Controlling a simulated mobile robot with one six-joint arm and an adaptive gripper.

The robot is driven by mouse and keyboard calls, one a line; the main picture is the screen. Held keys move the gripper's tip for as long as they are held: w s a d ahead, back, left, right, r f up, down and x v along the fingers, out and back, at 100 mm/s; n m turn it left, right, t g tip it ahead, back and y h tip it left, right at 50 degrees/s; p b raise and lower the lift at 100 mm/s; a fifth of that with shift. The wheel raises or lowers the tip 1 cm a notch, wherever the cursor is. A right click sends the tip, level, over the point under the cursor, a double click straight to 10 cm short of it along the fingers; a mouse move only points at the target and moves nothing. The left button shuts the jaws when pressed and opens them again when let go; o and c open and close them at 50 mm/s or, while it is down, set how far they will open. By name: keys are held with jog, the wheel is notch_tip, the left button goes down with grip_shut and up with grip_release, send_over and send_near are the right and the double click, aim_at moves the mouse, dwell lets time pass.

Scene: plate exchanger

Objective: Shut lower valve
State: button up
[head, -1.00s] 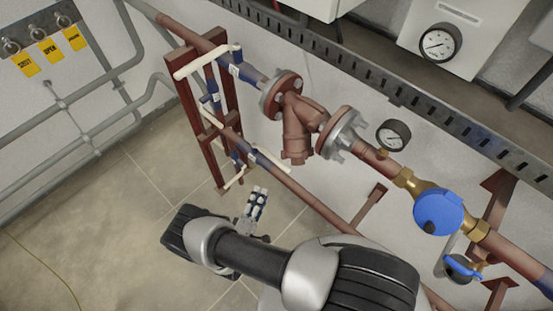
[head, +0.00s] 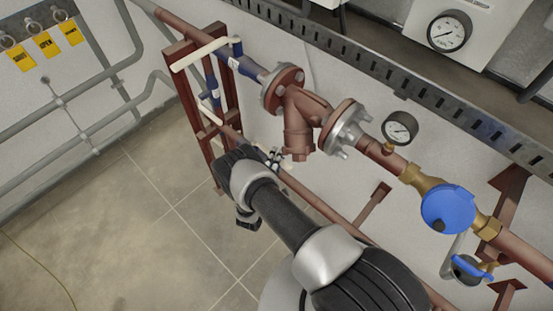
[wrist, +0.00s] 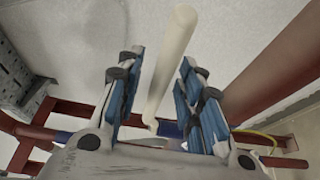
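The lower valve is mostly hidden behind my arm in the head view. Its long cream handle (wrist: 170,65) shows in the wrist view, running up between my two blue-padded fingers, with gaps visible on both sides. My gripper (wrist: 158,85) is open around the handle and does not appear closed on it. In the head view, my gripper (head: 275,158) is at the lower pipe (head: 315,203), just below the flanged strainer, partly hidden by my wrist. Whether the fingers touch the handle cannot be told.
The upper pipe carries a blue valve with a cream handle (head: 200,55), a brown strainer (head: 297,118), a gauge (head: 400,128) and a blue meter (head: 447,209). A red-brown frame (head: 186,100) stands close left of my gripper.

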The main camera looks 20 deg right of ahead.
jog(key=shift+w, duration=0.1)
jog(key=shift+c, duration=0.5)
grip_shut()
